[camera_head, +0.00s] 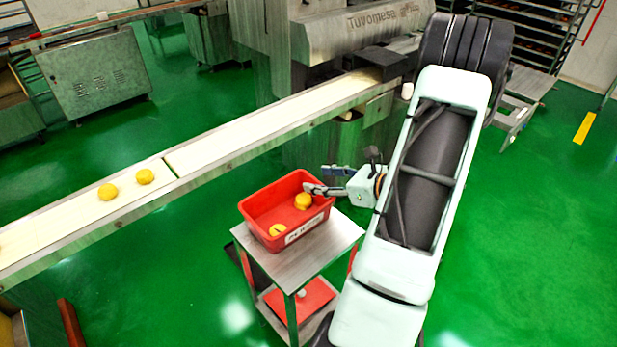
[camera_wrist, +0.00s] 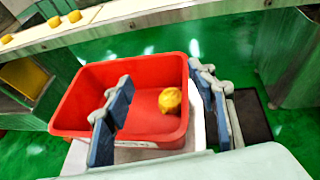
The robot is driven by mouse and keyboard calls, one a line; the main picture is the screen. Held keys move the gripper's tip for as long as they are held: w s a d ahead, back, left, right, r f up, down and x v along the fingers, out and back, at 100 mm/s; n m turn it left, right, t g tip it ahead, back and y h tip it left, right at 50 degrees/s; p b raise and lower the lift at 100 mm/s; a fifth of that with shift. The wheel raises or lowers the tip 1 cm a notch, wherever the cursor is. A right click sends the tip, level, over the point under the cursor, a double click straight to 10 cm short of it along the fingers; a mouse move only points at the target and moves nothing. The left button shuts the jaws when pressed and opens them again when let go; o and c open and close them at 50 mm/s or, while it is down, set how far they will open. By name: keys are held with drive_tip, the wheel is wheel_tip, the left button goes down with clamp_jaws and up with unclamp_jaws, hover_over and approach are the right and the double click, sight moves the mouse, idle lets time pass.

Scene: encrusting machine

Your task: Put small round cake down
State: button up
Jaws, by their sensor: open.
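A red crate (camera_head: 318,217) stands on a small metal trolley. A small round yellow cake (camera_head: 303,201) is in its right part, and another yellow cake (camera_head: 277,230) is near its front left corner. My gripper (camera_head: 316,180) is at the right end of the crate, close to the right cake. In the wrist view, my gripper (camera_wrist: 160,78) has its fingers spread apart over the red crate (camera_wrist: 75,105). One yellow cake (camera_wrist: 170,100) shows inside between the fingers, clear of both. The second cake does not show there; the left finger covers part of the crate.
The trolley top (camera_head: 330,245) has bare metal in front of the crate. A large machine (camera_head: 350,35) stands at the back. Green floor is open at the right.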

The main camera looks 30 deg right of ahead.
drive_tip(key=v, duration=0.6)
drive_tip(key=shift+s+r, duration=0.15)
drive_tip(key=shift+s, duration=0.15)
drive_tip(key=shift+w, duration=0.1)
